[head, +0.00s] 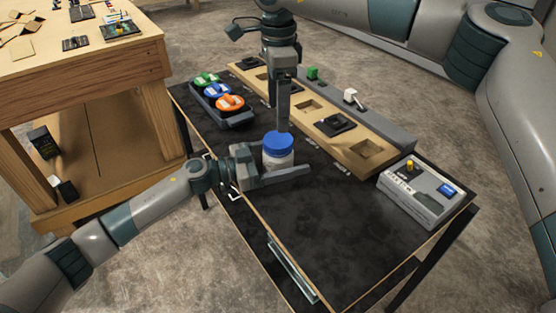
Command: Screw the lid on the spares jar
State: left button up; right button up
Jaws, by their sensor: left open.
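The spares jar (278,158) is a pale, see-through jar standing upright on the dark table top. The blue lid (278,142) sits on its mouth and looks about level; I cannot tell how tightly it is seated. My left gripper (290,172) is open and low at the table, with its near finger in front of the jar's base; the far finger is mostly hidden behind the jar. My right gripper (284,128) points straight down from above, its fingertips at the far edge of the lid. It shows edge-on, so its opening and contact with the lid are unclear.
A dark tray (236,119) with green, blue and orange round pieces lies to the left. A wooden board (318,123) with square recesses runs behind the jar. A grey box (421,193) with a yellow knob stands right. The front table top (340,225) is clear.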

aim_at(278, 139)
pick_arm(q)
jog(key=shift+d, duration=0.2)
grip_shut()
pick_arm(e)
jog(key=n, duration=0.4)
jog(key=shift+n, duration=0.3)
jog(key=n, duration=0.8)
jog(key=shift+n, duration=0.3)
jog(key=n, duration=0.4)
jog(key=shift+n, duration=0.4)
jog(key=shift+f, duration=4.05)
